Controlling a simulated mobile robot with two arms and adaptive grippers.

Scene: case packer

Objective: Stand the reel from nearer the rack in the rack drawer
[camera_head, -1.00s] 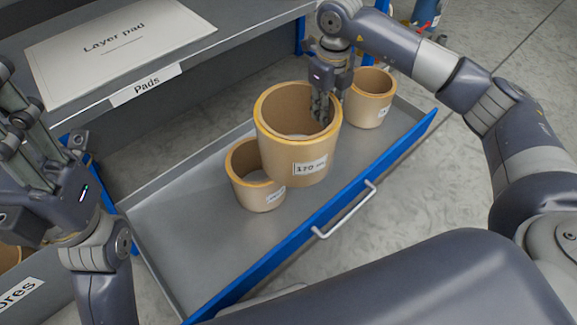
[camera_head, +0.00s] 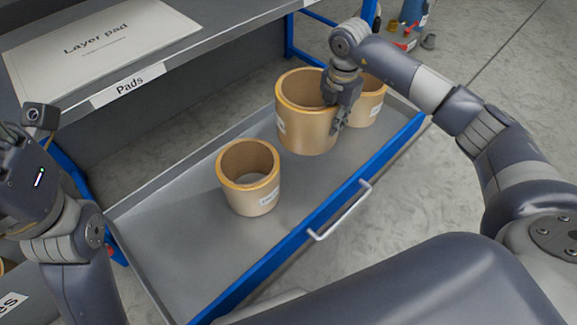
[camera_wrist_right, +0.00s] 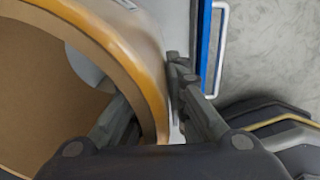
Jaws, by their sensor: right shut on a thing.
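A large tan reel (camera_head: 305,128) is held upright by my right gripper (camera_head: 338,112), with one finger inside the bore and one outside the wall. In the right wrist view the reel's wall (camera_wrist_right: 140,62) lies between the two fingers (camera_wrist_right: 150,110). The reel is over the rack drawer (camera_head: 170,235); I cannot tell whether its base touches the floor. A smaller reel (camera_head: 260,200) stands in the drawer to the left, and another (camera_head: 370,105) stands behind the gripper, partly hidden. My left gripper (camera_head: 22,155) is at the left edge, its fingers mostly out of frame.
A shelf above holds a layer pad (camera_head: 100,45) and a Pads label (camera_head: 128,84). The drawer's blue front has a white handle (camera_head: 340,212). The drawer floor is bare at the left and in front of the held reel. Tools stand on the floor at top right.

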